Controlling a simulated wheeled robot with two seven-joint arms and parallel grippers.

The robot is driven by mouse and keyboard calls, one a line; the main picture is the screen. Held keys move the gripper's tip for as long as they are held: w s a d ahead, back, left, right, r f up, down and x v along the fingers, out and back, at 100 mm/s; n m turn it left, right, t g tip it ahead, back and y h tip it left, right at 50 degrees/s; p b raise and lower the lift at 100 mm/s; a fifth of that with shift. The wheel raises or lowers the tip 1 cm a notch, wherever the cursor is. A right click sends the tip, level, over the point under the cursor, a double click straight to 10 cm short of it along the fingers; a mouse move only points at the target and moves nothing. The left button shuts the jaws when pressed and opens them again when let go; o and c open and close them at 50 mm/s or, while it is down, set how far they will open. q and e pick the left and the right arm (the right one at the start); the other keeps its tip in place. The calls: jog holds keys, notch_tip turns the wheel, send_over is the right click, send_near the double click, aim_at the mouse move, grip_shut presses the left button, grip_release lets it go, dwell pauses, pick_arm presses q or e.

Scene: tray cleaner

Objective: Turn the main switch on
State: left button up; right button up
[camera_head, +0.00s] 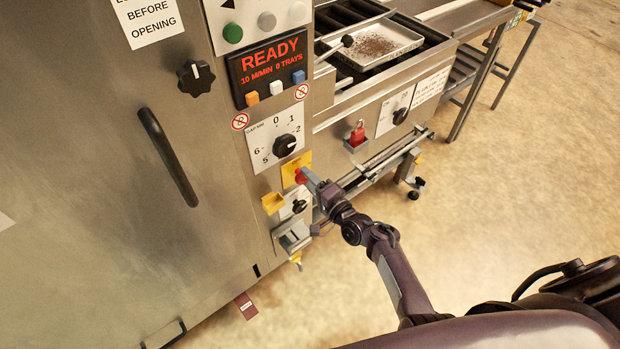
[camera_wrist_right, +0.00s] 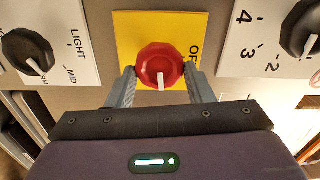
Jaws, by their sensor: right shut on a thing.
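The main switch is a red knob with a white pointer line on a yellow plate. In the right wrist view the red knob (camera_wrist_right: 160,66) sits between the two fingers of my right gripper (camera_wrist_right: 160,78), which are shut on its sides. The white line points toward the gripper's palm, and part of the lettering on the yellow plate (camera_wrist_right: 130,36) is covered. In the head view my right gripper (camera_head: 306,177) reaches the red knob (camera_head: 300,177) from the right. The yellow plate (camera_head: 291,161) shows above it. My left gripper is not in view.
A black numbered dial (camera_head: 286,145) is above the switch, and a smaller black knob (camera_head: 299,207) is below it. The display (camera_head: 268,68) reads READY. The floor at right is clear.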

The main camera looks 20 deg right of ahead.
jog(key=shift+m, duration=0.5)
jog(key=shift+f, duration=0.1)
jog(key=o, duration=1)
jog(key=p+v, duration=0.1)
jog(key=v, duration=0.7)
